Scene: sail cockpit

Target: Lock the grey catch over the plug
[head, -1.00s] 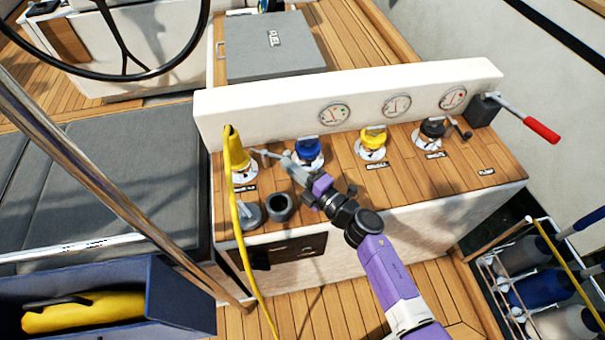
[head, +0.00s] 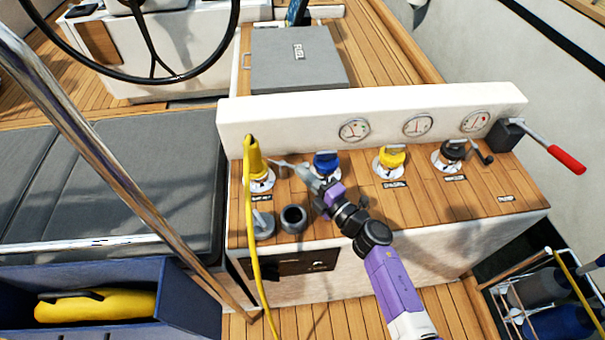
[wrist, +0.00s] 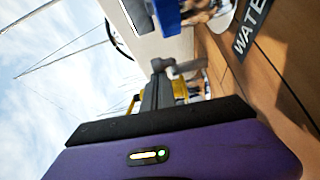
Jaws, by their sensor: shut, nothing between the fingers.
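The yellow plug (head: 254,158), with its yellow cable, stands upright in a socket at the left end of the wooden console. The thin grey catch (head: 279,163) sticks out to the right of the plug, towards my gripper (head: 303,171). My gripper is shut and empty, with its tips close to the catch's outer end; I cannot tell whether they touch. In the wrist view the shut fingers (wrist: 158,85) hide most of the yellow plug (wrist: 182,90) behind them. A light grey piece, probably the catch, shows beside the tips.
A blue cap (head: 326,162) stands just right of my gripper, with a yellow cap (head: 391,158) and a black one (head: 453,152) further right. A dark cup (head: 293,218) is in front. A white gauge panel (head: 290,125) rises behind.

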